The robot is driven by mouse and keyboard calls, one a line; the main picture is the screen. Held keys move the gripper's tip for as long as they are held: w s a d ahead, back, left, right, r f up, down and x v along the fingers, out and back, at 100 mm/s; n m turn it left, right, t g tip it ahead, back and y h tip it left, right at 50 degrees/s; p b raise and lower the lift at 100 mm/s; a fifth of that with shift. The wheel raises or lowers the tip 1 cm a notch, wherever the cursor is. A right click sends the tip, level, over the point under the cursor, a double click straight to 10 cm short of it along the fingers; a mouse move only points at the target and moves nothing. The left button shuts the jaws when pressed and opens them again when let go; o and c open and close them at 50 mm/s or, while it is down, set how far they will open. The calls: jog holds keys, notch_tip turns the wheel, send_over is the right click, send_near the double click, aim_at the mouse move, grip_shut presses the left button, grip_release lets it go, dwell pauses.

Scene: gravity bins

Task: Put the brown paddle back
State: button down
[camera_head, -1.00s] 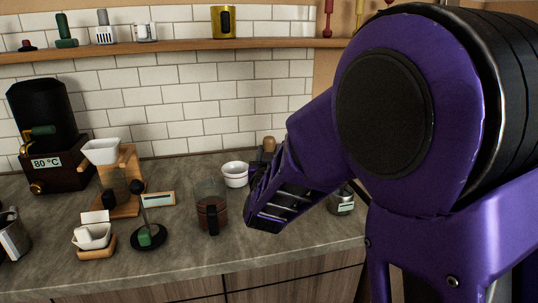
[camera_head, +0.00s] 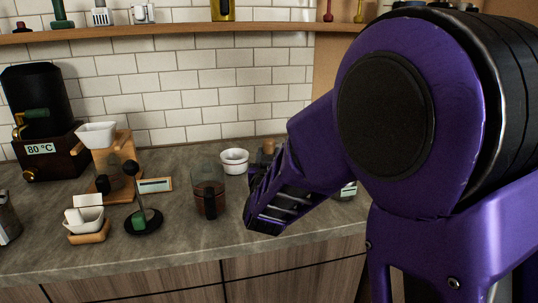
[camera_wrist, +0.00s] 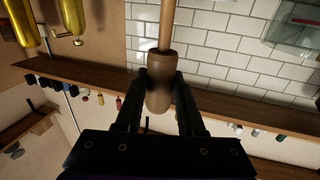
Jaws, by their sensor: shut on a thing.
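In the wrist view my gripper (camera_wrist: 160,78) is shut on a thick brown wooden handle, which I take for the brown paddle (camera_wrist: 158,96). A thinner, lighter shaft runs from the handle out of the top of the picture, so its far end is hidden. A glass jug with brown contents (camera_head: 208,194) stands on the counter left of my arm.
A white bowl (camera_head: 234,160) is behind the jug. A black stand (camera_head: 143,220), a wooden dripper stand (camera_head: 122,150), white dishes (camera_head: 87,218) and a dark 80 °C dispenser (camera_head: 42,150) fill the left. A wooden shelf (camera_head: 180,31) crosses the wall. The front counter strip is clear.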

jog(key=shift+f, duration=0.55)
jog(key=shift+c, duration=2.2)
grip_release()
jog(key=shift+s, duration=0.1)
